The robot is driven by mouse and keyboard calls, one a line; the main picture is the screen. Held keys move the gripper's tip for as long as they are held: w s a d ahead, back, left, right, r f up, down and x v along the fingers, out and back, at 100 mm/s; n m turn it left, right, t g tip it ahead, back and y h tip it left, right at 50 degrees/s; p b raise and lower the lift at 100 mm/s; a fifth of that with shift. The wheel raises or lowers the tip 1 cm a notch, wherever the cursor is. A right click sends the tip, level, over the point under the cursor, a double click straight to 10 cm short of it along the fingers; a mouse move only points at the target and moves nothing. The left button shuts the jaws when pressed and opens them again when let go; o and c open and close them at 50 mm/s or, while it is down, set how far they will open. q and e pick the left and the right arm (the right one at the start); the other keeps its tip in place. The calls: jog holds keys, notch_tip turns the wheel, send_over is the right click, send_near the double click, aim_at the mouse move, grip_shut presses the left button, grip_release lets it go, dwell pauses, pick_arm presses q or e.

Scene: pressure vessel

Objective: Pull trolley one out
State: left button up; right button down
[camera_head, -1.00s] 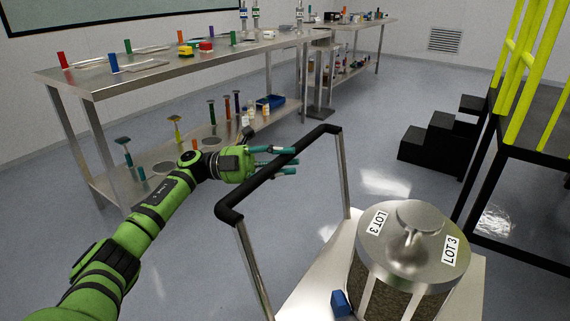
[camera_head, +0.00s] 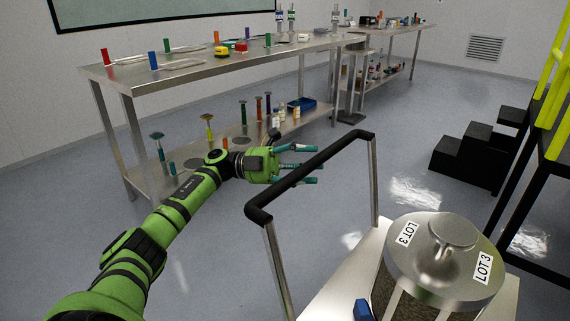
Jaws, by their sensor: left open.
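A trolley has a black handle bar (camera_head: 335,152) on two metal posts and a flat pale deck (camera_head: 340,285). On the deck stands a round metal vessel (camera_head: 440,262) with a domed lid and LOT 3 labels. My left gripper (camera_head: 305,164), on a green arm from the left, is open at the middle of the bar. Its teal fingers point right and overlap the bar in the picture; I cannot tell whether they touch it. My right gripper is out of view.
A long steel table (camera_head: 225,60) with a lower shelf stands behind on the left, holding tools and small coloured items. Black steps (camera_head: 470,155) and a yellow-railed platform are on the right. A blue block (camera_head: 362,310) sits on the deck. Floor between is clear.

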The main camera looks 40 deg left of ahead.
pick_arm(q)
jog(key=v, duration=1)
jog(key=shift+a, duration=0.15)
jog(key=shift+s, duration=0.15)
